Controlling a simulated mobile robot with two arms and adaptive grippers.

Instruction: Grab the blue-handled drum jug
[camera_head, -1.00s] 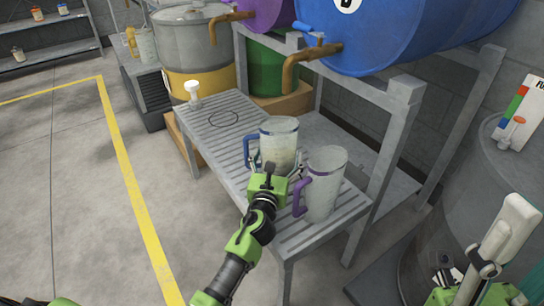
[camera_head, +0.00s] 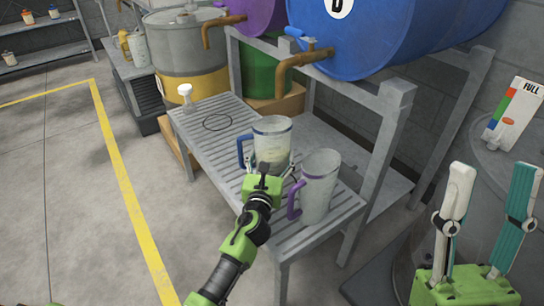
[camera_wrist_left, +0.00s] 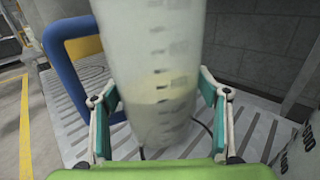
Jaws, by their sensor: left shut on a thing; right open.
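The blue-handled drum jug (camera_head: 273,142) is translucent with a blue rim and stands upright on or just above the slatted grey bench (camera_head: 215,150); I cannot tell which. My left gripper (camera_head: 265,172) is shut on its body from the front. In the left wrist view the jug (camera_wrist_left: 158,85) sits between both fingers (camera_wrist_left: 160,112), with its blue handle at the left and some pale liquid low inside. A purple-handled jug (camera_head: 319,190) stands just to its right. My right gripper (camera_head: 490,215) is open and empty at the right, fingers pointing up.
A blue drum (camera_head: 385,35) with a brown tap (camera_head: 300,62) lies on the rack above the bench. A "FULL" gauge card (camera_head: 513,115) is at the right.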

